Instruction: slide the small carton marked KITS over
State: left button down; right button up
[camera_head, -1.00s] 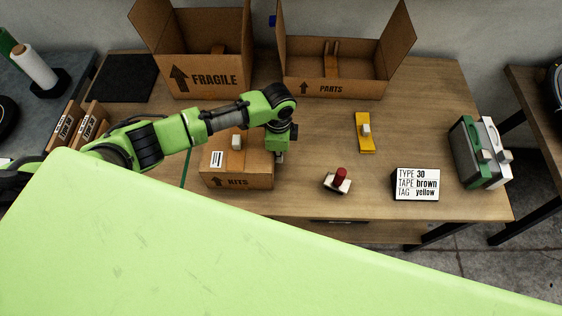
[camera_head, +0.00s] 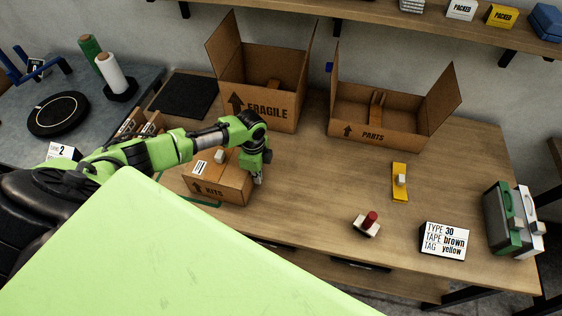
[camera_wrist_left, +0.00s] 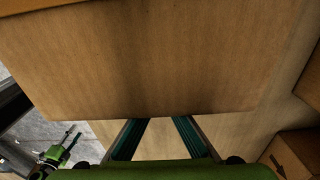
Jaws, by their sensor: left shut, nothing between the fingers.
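The small brown carton marked KITS (camera_head: 228,189) sits on the left part of the wooden table, with a white label and a small pale block (camera_head: 219,156) on top. Green tape lines (camera_head: 203,203) show on the table along its front left; the carton hides the rest. My left gripper (camera_head: 258,180) is shut and empty, pointing down beside the carton's right side. In the left wrist view the carton's side (camera_wrist_left: 150,60) fills the upper part, close before my fingertips (camera_wrist_left: 157,122); whether they touch cannot be told. My right gripper is not in view.
Open cartons marked FRAGILE (camera_head: 268,95) and PARTS (camera_head: 355,131) stand behind. The table between carton and stamp is clear.

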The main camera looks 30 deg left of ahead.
pick_arm(q)
jog(key=s+a, duration=0.1)
jog(key=a, duration=0.6)
jog(key=s+a, duration=0.1)
jog(key=a, duration=0.2)
jog(key=shift+s+a+f+b, duration=0.1)
jog(key=shift+s+a+b, duration=0.25)
jog(key=shift+a+b, duration=0.05)
jog(key=shift+a, duration=0.4)
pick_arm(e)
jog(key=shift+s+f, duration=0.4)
pick_arm(q)
jog(key=shift+d, duration=0.1)
